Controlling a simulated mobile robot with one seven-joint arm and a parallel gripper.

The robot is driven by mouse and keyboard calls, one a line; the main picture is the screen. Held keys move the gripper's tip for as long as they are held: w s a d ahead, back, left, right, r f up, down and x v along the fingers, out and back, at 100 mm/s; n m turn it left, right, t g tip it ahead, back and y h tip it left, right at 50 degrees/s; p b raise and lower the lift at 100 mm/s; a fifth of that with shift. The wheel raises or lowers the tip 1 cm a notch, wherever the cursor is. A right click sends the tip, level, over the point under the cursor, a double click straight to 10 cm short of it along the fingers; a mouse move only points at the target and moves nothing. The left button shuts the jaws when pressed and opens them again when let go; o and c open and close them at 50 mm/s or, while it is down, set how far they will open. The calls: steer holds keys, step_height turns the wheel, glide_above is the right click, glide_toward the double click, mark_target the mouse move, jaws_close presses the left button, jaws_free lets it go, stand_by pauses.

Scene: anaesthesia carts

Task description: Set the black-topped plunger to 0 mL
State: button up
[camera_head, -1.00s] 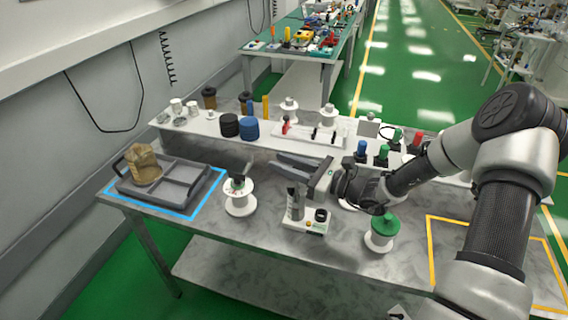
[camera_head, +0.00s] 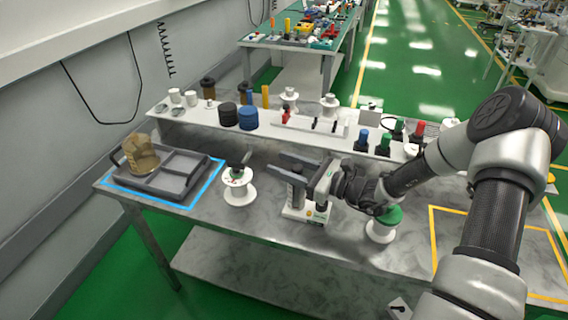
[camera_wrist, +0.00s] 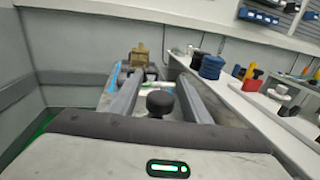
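A black round knob, the plunger top (camera_wrist: 160,102), stands between my gripper's fingers in the wrist view. A gap shows on each side of it. My gripper (camera_wrist: 160,77) is open, its two long grey fingers pointing away from the camera. In the head view my gripper (camera_head: 281,163) is over the table, above and partly in front of a small stand with a white base (camera_head: 296,213) and a dark upright part (camera_head: 297,194). The knob is hidden there behind the gripper. No mL scale is readable.
A white spool (camera_head: 238,194) stands left of the gripper, and a green-topped spool (camera_head: 382,230) is right, close under my wrist. A grey tray (camera_head: 176,184) holds a brown object (camera_head: 140,153). A raised white shelf (camera_head: 195,116) with several jars runs behind. The front table edge is mostly clear.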

steer(key=v, duration=1.7)
steer(key=shift+d+b, duration=0.2)
steer(key=shift+b, duration=0.15)
steer(key=shift+r, duration=0.1)
steer(key=s+a+r+n+g+h+p, duration=0.1)
steer(key=s+a+r+n+g+h, duration=0.25)
steer(key=s+n+g, duration=0.2)
steer(key=s+a+r+n+g+h+p, duration=0.1)
steer(key=s+a+r+n+g+h, duration=0.3)
steer(key=s+n, duration=0.3)
steer(key=s+d+r+n+t+h+p, duration=0.1)
steer(key=s+d+r+n+t+h, duration=0.2)
steer(key=r, duration=0.5)
steer(key=s+d+r+n+t+h+p, duration=0.2)
steer(key=s+r+n+h, duration=0.3)
steer(key=r+n, duration=0.3)
steer(key=shift+s+d+r+t+p, duration=0.3)
steer(key=shift+s+d+t, duration=0.1)
steer(key=shift+d+t, duration=0.25)
